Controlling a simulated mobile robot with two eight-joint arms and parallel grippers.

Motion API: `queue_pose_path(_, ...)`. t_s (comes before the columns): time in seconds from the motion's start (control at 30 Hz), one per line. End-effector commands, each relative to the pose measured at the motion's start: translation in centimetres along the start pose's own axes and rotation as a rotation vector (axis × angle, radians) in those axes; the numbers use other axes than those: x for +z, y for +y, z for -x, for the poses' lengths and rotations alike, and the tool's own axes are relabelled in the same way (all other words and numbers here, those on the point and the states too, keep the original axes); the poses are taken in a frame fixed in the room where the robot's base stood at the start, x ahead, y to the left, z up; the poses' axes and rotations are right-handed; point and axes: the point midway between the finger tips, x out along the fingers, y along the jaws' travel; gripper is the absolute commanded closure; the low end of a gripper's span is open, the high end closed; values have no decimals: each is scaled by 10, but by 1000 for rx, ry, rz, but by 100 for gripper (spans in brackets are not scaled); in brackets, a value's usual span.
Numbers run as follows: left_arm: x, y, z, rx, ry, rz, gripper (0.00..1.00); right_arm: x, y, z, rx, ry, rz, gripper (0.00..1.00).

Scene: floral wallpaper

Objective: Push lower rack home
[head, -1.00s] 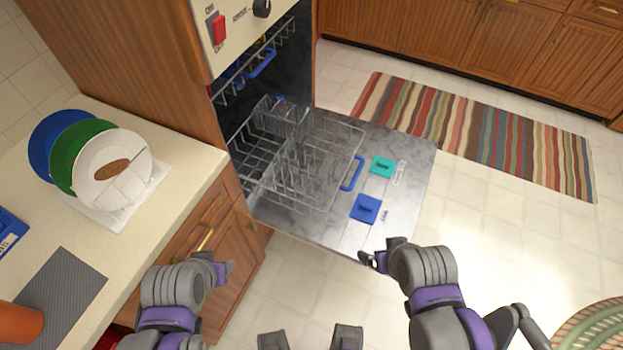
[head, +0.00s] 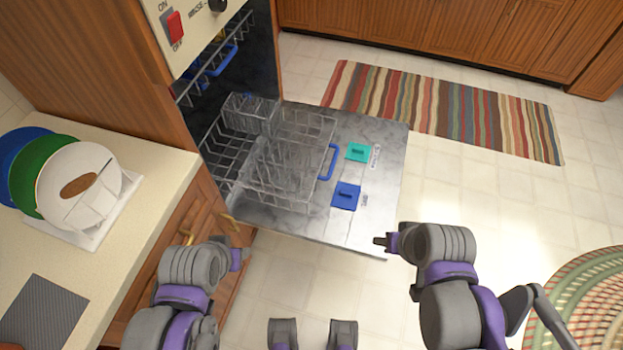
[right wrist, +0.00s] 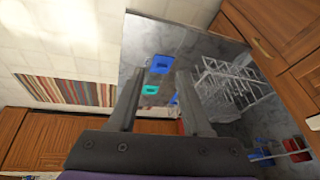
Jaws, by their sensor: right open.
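The lower rack (head: 272,160) is a wire rack pulled out over the lowered dishwasher door (head: 372,215). It has a blue handle (head: 328,162) at its front edge and a wire basket (head: 250,113) at its back. It also shows in the right wrist view (right wrist: 228,85). My right gripper (head: 384,242) is near the door's front corner, apart from the rack; in the right wrist view its two fingers (right wrist: 153,95) are spread and empty. My left gripper (head: 243,257) is beside the counter's lower cabinet, apart from the rack; its finger opening is unclear.
The upper rack (head: 215,60) with a blue handle sits inside the dishwasher. Blue (head: 346,196) and teal (head: 358,152) dispenser lids are on the door. Plates (head: 80,183) stand on the counter (head: 130,225) at left. A striped rug (head: 450,110) and open floor lie right.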

Motion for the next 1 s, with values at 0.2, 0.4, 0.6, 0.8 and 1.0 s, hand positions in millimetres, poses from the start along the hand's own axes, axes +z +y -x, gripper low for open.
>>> queue_pose_path(0.2, 17, 0, -28, 0, -10, 0, 50, -57, -33, -50, -206, -110, -143, 92)
queue_pose_path(0.4, 28, 0, -50, 0, -18, 0, 50, -110, -58, -106, -415, -194, -251, 100)
queue_pose_path(0.6, 36, 0, -66, 0, -24, 0, 50, -145, -70, -152, -583, -246, -318, 100)
queue_pose_path(0.8, 38, 0, -71, 0, -26, 0, 50, -158, -75, -169, -652, -261, -340, 100)
queue_pose_path(1.0, 40, 0, -75, 0, -27, 0, 50, -155, -89, -186, -656, -262, -338, 100)
